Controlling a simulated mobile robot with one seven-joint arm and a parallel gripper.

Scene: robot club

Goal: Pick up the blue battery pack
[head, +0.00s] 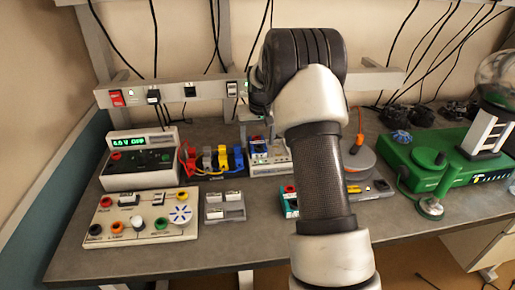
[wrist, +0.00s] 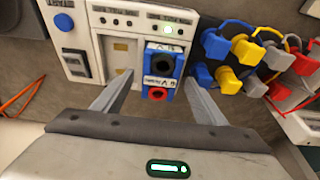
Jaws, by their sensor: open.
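The blue battery pack (wrist: 178,68) shows in the wrist view as a blue block with a white label, a dark round socket and a red socket. It sits in a pale charger-like unit (wrist: 118,28). My gripper (wrist: 158,78) is open, its two fingers reaching toward the pack, one on each side. The right finger looks close to the pack; the left has a wider gap. I cannot tell whether they touch it or how deep they reach. In the head view the pack (head: 258,147) is small, beside my arm, which hides most of my gripper.
Red, yellow and blue plugs with cables (wrist: 245,55) lie close to the right finger. In the head view, a power supply (head: 140,158) and control panel (head: 140,217) stand left, a small grey tray (head: 224,208) in front, and a green machine (head: 450,165) right. The bench (head: 240,250) front is clear.

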